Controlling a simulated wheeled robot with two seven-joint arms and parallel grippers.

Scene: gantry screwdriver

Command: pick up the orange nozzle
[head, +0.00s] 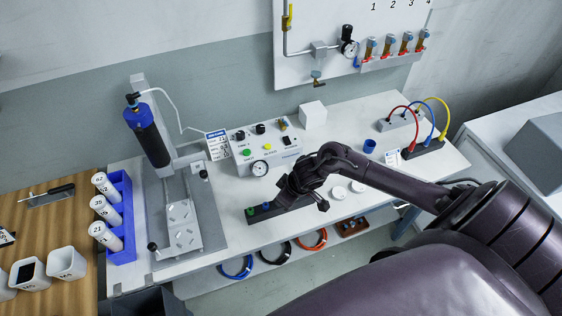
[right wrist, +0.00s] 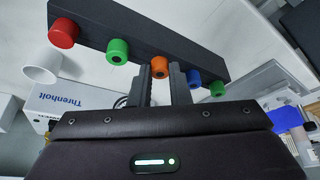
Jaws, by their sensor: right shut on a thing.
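In the right wrist view, a dark rack (right wrist: 140,32) holds a row of nozzles: red (right wrist: 63,33), green (right wrist: 118,50), orange, blue (right wrist: 193,76) and green (right wrist: 217,89). The orange nozzle (right wrist: 161,66) is between the two fingers of my right gripper (right wrist: 161,73), which is shut on it. The orange nozzle is still in line with the others at the rack. In the head view, the rack (head: 279,210) lies near the bench's front edge, partly hidden by my right gripper (head: 287,197); the orange nozzle is hidden there. My left gripper is not in view.
A control box (head: 270,150) with a gauge stands behind the rack.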

